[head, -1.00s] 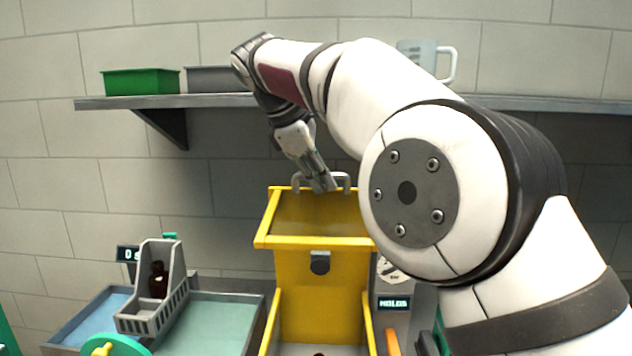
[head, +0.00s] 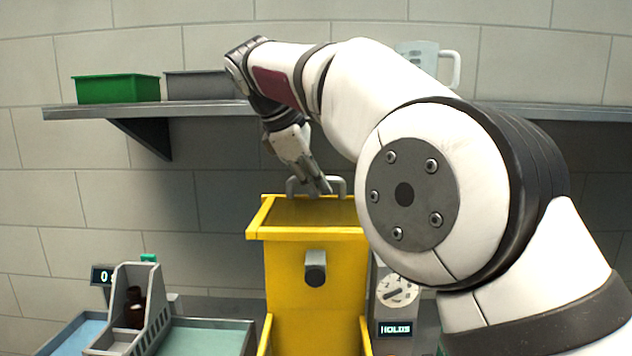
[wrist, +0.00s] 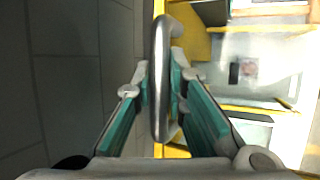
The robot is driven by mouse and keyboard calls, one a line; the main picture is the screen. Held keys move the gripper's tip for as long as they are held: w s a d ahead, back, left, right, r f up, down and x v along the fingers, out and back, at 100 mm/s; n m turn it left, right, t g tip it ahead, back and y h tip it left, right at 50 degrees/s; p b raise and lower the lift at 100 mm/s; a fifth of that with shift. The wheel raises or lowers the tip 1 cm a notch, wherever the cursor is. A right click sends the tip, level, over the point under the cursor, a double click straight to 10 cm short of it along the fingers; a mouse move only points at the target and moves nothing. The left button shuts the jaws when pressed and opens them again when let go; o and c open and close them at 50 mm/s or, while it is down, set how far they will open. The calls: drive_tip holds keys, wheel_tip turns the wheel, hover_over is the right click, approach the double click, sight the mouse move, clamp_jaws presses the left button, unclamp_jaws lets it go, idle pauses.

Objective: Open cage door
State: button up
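The yellow cage (head: 312,260) stands at the centre of the head view, with a dark round knob (head: 315,268) on its front face. A grey bar handle (head: 337,187) rises from its far top edge. My gripper (head: 320,188) reaches down onto this handle from above and behind. In the wrist view the metal handle (wrist: 160,75) runs between the two teal-padded fingers (wrist: 165,90), close against both pads, and my gripper appears shut on it. My arm hides the cage's right side.
A grey holder (head: 120,325) with an amber bottle (head: 135,308) stands at the lower left. A dial gauge (head: 397,289) and a display (head: 395,329) are right of the cage. The wall shelf (head: 180,109) carries a green bin (head: 117,88), a grey bin (head: 200,85) and a clear mug (head: 425,58).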

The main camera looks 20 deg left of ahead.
drive_tip(key=shift+o, duration=0.2)
drive_tip(key=shift+v, duration=2.5)
drive_tip(key=s+a, duration=0.6)
drive_tip(key=s, duration=0.4)
drive_tip(key=shift+s+a, duration=0.1)
drive_tip(key=shift+a, duration=0.05)
drive_tip(key=shift+s, duration=0.1)
